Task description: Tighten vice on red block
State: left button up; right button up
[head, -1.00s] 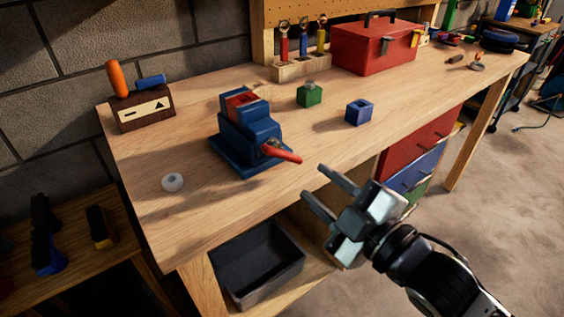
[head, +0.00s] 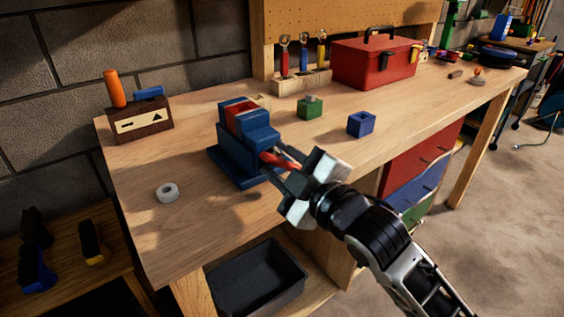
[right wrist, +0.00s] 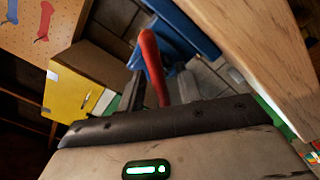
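The blue vice (head: 235,150) stands on the workbench, with a red block (head: 241,113) sitting between its jaws at the top. Whether the jaws touch the block on both sides is too small to tell. The red vice handle (head: 272,159) sticks out toward my right gripper (head: 281,166). The fingers of my right gripper are at the handle. In the right wrist view the handle (right wrist: 151,65) lies between the two fingers, with a gap beside it, so the gripper looks open. My left gripper is not in view.
On the workbench (head: 215,215) are a white ring (head: 167,192), a green block (head: 310,107), a blue block (head: 361,124), a tool rack (head: 300,80) and a red toolbox (head: 372,62). A wooden box (head: 140,122) stands at the left. A dark bin (head: 258,280) sits below.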

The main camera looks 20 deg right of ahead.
grip_shut()
jog(key=shift+r+m+p, duration=0.25)
jog(key=shift+m+p, duration=0.15)
jog(key=shift+p, duration=0.65)
jog(key=shift+m+p, duration=0.3)
jog(key=shift+p, duration=0.05)
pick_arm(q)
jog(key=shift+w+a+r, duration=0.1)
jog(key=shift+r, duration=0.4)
pick_arm(e)
jog(key=shift+f, duration=0.25)
grip_release()
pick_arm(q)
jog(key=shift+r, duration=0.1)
